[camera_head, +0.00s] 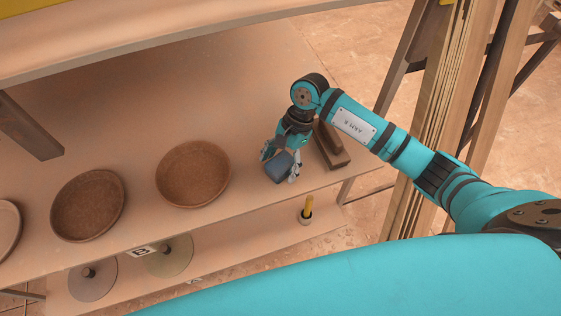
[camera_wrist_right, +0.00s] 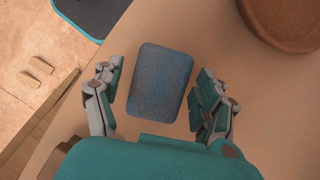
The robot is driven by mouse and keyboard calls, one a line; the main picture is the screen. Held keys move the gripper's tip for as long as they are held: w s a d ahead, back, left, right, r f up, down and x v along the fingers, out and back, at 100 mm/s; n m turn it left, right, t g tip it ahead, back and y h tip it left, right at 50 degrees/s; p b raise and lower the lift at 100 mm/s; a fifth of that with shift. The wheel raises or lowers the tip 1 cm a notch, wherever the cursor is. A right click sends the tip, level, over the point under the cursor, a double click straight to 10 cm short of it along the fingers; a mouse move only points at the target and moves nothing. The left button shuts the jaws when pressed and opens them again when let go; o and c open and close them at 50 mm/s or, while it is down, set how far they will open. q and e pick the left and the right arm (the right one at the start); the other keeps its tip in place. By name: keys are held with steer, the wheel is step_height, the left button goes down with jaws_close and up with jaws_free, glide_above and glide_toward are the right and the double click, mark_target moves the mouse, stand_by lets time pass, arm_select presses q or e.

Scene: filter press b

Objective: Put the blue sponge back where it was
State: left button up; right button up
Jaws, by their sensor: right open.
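The blue sponge (camera_head: 280,167) is a dull blue block near the front right edge of the wooden shelf, right of the brown dishes. My right gripper (camera_head: 280,160) is at the sponge, its fingers on either side of it. In the right wrist view the sponge (camera_wrist_right: 160,82) lies between the two open fingers (camera_wrist_right: 158,100), with a visible gap on each side. I cannot tell for certain whether the sponge touches the shelf. My left gripper is not in view.
Two brown round dishes (camera_head: 193,174) (camera_head: 88,205) and part of another stand left on the shelf (camera_head: 140,120). A dark brown wooden block (camera_head: 330,146) is just right of my gripper. A lower shelf holds discs and a yellow-handled item (camera_head: 307,207). Wooden posts stand at right.

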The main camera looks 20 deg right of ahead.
steer(key=shift+r, duration=0.1)
steer(key=shift+r, duration=0.15)
steer(key=b+v, duration=0.3)
steer(key=v, duration=0.8)
steer(key=shift+r+b, duration=0.3)
steer(key=shift+r, duration=0.1)
steer(key=shift+w+d, duration=0.1)
steer(key=shift+d, duration=0.05)
